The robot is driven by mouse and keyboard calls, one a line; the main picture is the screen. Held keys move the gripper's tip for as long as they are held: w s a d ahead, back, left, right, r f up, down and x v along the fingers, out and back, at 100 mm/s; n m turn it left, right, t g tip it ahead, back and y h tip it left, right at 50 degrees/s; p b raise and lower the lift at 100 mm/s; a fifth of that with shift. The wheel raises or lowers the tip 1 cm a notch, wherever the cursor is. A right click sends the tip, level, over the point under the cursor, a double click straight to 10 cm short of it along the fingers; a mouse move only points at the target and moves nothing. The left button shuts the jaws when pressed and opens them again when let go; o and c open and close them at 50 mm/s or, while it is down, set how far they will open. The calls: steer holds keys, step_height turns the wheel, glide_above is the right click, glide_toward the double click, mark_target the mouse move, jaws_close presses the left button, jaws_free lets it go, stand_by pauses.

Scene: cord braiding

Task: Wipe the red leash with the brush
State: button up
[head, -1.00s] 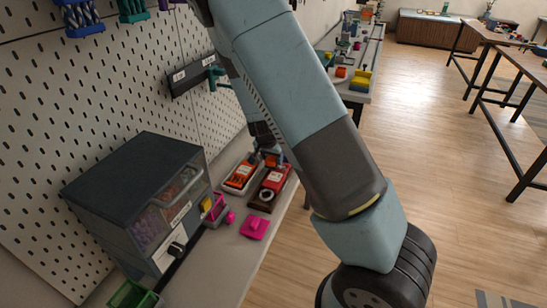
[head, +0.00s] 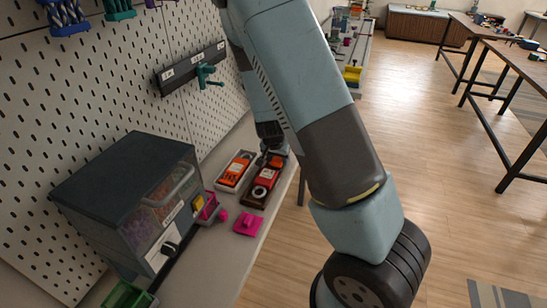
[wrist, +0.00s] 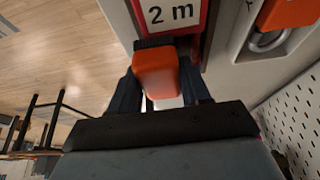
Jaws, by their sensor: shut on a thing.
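The red leash (head: 265,181) lies in a dark brown tray on the bench in the head view. In the wrist view a red-bordered "2 m" label (wrist: 172,14) shows at the top, apparently on the red leash. My gripper (wrist: 165,92) is shut on an orange block with a dark edge (wrist: 157,72), which looks like the brush. Its far end is close to the label; I cannot tell whether they touch. In the head view the orange brush (head: 277,161) shows small at the far end of the red leash, partly hidden by my gripper (head: 271,152).
An orange leash (head: 238,167) lies in a pale tray left of the red one. A grey drawer cabinet (head: 120,185), a magenta block (head: 248,224) and a green bin (head: 127,296) stand nearer. A pegboard wall (head: 60,110) bounds the left.

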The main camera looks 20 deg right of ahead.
steer(key=shift+s+d+f, duration=0.1)
steer(key=shift+s+d, duration=0.35)
steer(key=shift+w+r, duration=0.1)
steer(key=shift+r, duration=2.95)
steer(key=shift+r, duration=1.5)
steer(key=shift+f, duration=0.15)
steer(key=shift+w+d+f, duration=0.1)
steer(key=shift+w+f, duration=0.05)
steer(key=shift+f, duration=3.2)
steer(key=shift+f, duration=0.45)
